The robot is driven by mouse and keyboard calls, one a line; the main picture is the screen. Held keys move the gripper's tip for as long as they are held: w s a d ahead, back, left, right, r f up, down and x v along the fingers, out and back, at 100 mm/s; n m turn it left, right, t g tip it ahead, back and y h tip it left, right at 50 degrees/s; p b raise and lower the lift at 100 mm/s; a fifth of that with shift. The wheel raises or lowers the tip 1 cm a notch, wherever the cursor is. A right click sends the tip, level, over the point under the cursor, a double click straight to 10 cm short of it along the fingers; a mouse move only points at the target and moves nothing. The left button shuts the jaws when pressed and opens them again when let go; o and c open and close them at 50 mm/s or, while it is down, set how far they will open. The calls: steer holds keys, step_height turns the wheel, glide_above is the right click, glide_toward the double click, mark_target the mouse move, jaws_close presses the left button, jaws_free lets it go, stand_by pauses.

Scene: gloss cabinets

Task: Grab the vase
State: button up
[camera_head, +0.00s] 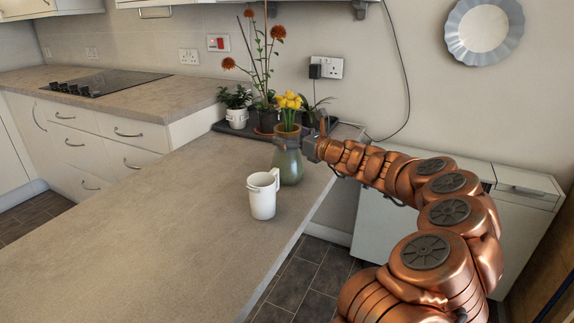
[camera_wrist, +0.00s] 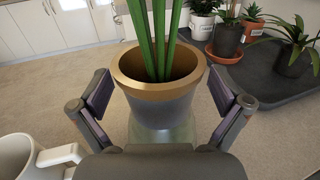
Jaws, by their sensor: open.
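The vase (camera_head: 289,166) stands upright on the counter, with a greenish lower body, a grey upper band, a gold rim and yellow flowers. In the wrist view the vase (camera_wrist: 162,110) sits between the two fingers, with thick green stems rising out of it. My gripper (camera_head: 300,143) is at the height of the vase's upper part, coming from the right. In the wrist view my gripper (camera_wrist: 160,92) is open, one finger on each side of the vase with a visible gap to each. The vase's lower part is partly hidden by the gripper there.
A white mug (camera_head: 262,196) stands close in front of the vase; it also shows in the wrist view (camera_wrist: 22,158). Several potted plants stand on a dark tray (camera_wrist: 245,75) behind. The counter (camera_head: 140,215) to the left is clear.

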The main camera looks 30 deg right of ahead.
steer(key=shift+w+a, duration=0.15)
steer(key=shift+w, duration=0.15)
steer(key=shift+c, duration=0.4)
steer(key=c, duration=1.7)
